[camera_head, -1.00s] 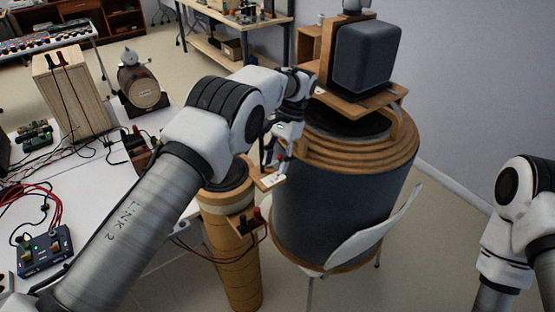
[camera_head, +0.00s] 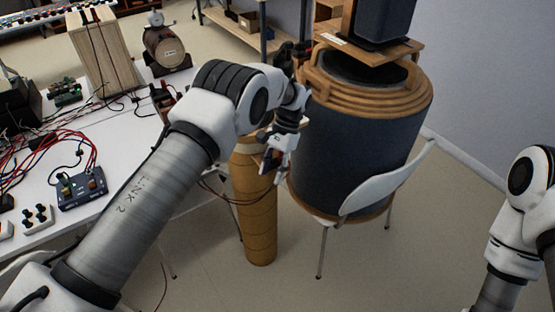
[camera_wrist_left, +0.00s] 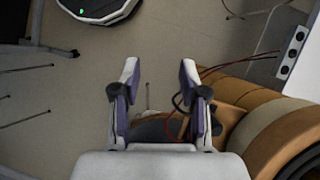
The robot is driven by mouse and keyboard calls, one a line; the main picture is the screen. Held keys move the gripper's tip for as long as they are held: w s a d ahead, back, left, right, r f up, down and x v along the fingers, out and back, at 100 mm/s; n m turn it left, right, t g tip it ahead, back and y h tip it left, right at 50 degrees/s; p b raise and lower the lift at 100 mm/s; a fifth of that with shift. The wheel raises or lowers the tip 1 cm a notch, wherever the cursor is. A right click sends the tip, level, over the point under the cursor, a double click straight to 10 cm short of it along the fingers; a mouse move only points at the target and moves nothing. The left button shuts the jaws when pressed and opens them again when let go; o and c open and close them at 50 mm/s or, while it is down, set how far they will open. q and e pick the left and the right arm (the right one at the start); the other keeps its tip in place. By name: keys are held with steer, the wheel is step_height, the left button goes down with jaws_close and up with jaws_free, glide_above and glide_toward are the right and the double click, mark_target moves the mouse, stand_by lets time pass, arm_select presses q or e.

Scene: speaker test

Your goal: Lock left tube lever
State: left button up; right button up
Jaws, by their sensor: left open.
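The brown tube (camera_head: 258,215) stands upright between the white table and the large dark drum. Its upper part is partly hidden by my left arm. My left gripper (camera_head: 274,158) is at the tube's upper right side, pointing down, with a small wooden piece beside it. I cannot make out the lever clearly. In the left wrist view the left gripper (camera_wrist_left: 159,78) is open, with nothing between its fingertips. The tube (camera_wrist_left: 262,125) lies right of and below the fingers there, and a dark loop and brown part show near the right finger. My right gripper is out of view.
The dark drum (camera_head: 350,150) with wooden rings carries a dark speaker box (camera_head: 382,22). A white chair (camera_head: 385,182) is against its front. The white table (camera_head: 130,185) holds a blue box (camera_head: 82,188) and red cables. Floor in front of the tube is clear.

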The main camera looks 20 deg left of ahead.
arm_select(q)
steer(key=shift+x, duration=0.75)
